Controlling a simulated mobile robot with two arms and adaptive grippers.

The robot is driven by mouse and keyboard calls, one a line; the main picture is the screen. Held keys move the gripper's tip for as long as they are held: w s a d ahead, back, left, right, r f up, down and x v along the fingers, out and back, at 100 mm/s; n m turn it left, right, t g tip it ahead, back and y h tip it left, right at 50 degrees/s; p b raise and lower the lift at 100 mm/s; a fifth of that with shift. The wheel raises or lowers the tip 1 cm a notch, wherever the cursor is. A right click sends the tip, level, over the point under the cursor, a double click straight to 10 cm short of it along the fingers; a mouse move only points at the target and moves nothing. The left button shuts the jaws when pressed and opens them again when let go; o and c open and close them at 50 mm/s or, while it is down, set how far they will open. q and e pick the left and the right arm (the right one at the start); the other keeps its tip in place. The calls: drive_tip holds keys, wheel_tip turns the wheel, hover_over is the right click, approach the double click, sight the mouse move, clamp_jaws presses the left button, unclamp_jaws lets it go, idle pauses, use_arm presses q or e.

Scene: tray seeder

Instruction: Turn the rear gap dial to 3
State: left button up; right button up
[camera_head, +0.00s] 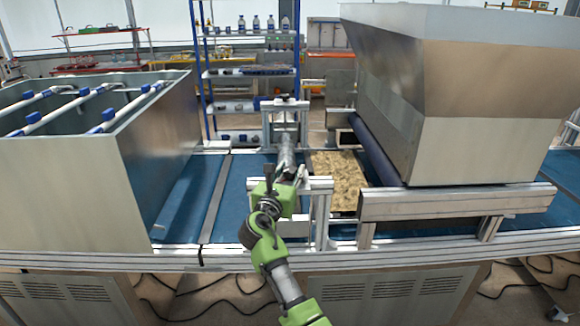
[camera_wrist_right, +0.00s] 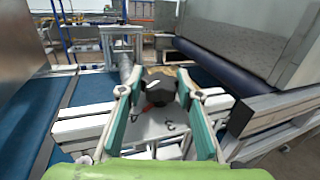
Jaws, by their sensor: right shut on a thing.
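My right gripper (camera_head: 286,176) is at the near end of the metal roller frame in the head view. In the right wrist view, its two fingers (camera_wrist_right: 160,97) are closed around a dark faceted dial (camera_wrist_right: 161,82). The dial has a white pointer mark on its face. Its scale and numbers cannot be read. In the head view this dial is hidden by the gripper. A second black knob (camera_head: 291,97) sits on top of the far post of the frame. I cannot tell from the labels which one is the rear dial. My left gripper is not in view.
A blue conveyor belt (camera_head: 233,187) runs beneath the frame. A brown-filled tray (camera_head: 337,176) lies on it, right of the roller. A big metal hopper (camera_head: 485,110) stands at right, and an open metal tank (camera_head: 62,175) at left. An aluminium rail (camera_head: 120,257) edges the front.

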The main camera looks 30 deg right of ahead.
drive_tip(key=n+t+y+p, duration=0.1)
drive_tip(key=y+p, duration=0.1)
drive_tip(key=n+t+y+p, duration=0.2)
drive_tip(key=p, duration=0.1)
drive_tip(key=n+t+y+p, duration=0.1)
drive_tip(key=n+y+p, duration=0.1)
drive_tip(key=p, duration=0.1)
drive_tip(key=shift+s+d+r+t, duration=0.1)
drive_tip(key=shift+d+r+t, duration=0.15)
drive_tip(key=shift+r+t, duration=0.1)
drive_tip(key=y, duration=0.1)
drive_tip(key=n+t+y+p, duration=0.1)
drive_tip(key=shift+f+n+y, duration=0.2)
drive_tip(key=shift+n+y, duration=0.1)
drive_tip(key=shift+f+n+y, duration=0.1)
drive_tip(key=shift+n+y, duration=0.4)
drive_tip(key=shift+y, duration=0.1)
drive_tip(key=shift+f+n+t+y+b, duration=0.15)
drive_tip(key=shift+n+t+y+b, duration=0.2)
drive_tip(key=shift+n+y+b, duration=0.55)
drive_tip(key=n+y+b, duration=0.1)
drive_tip(key=y, duration=0.1)
drive_tip(key=shift+a+y+b, duration=0.1)
drive_tip(key=shift+y+b, duration=0.2)
drive_tip(key=shift+y, duration=0.1)
drive_tip(key=shift+n+y+b, duration=0.3)
drive_tip(key=shift+y+b, duration=0.1)
drive_tip(key=shift+y, duration=0.1)
drive_tip(key=shift+r, duration=0.2)
